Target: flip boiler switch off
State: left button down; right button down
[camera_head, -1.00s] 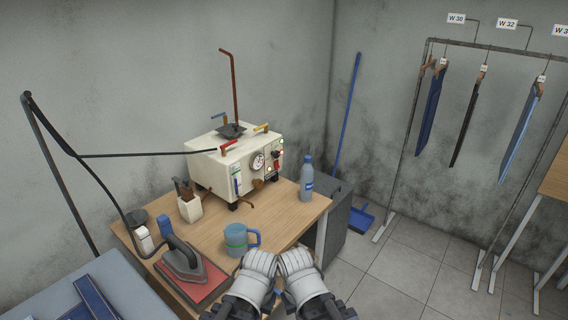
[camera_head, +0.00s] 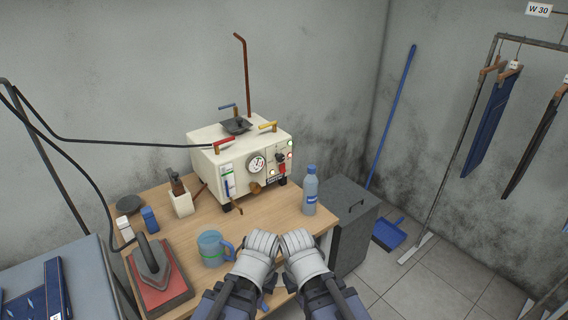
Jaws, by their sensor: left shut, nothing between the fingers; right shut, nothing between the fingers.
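The boiler (camera_head: 236,151) is a cream box on the wooden table, with a round gauge (camera_head: 257,164) on its front. Its right front panel carries small lit lamps and a red switch (camera_head: 282,170); I cannot tell the switch's position at this size. My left gripper (camera_head: 264,240) and my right gripper (camera_head: 296,238) are side by side at the table's front edge, both shut and empty. Both are in front of the boiler and apart from it.
A blue mug (camera_head: 211,250) stands just left of my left gripper. A blue bottle (camera_head: 310,192) stands between my grippers and the boiler's right side. An iron (camera_head: 151,262) rests on a red pad at left. A grey cabinet (camera_head: 352,232) adjoins the table's right side.

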aim_at(282, 166)
jog(key=i+l+u, duration=0.4)
jog(key=i+u, duration=0.15)
jog(key=i, duration=0.4)
jog(key=l, duration=0.1)
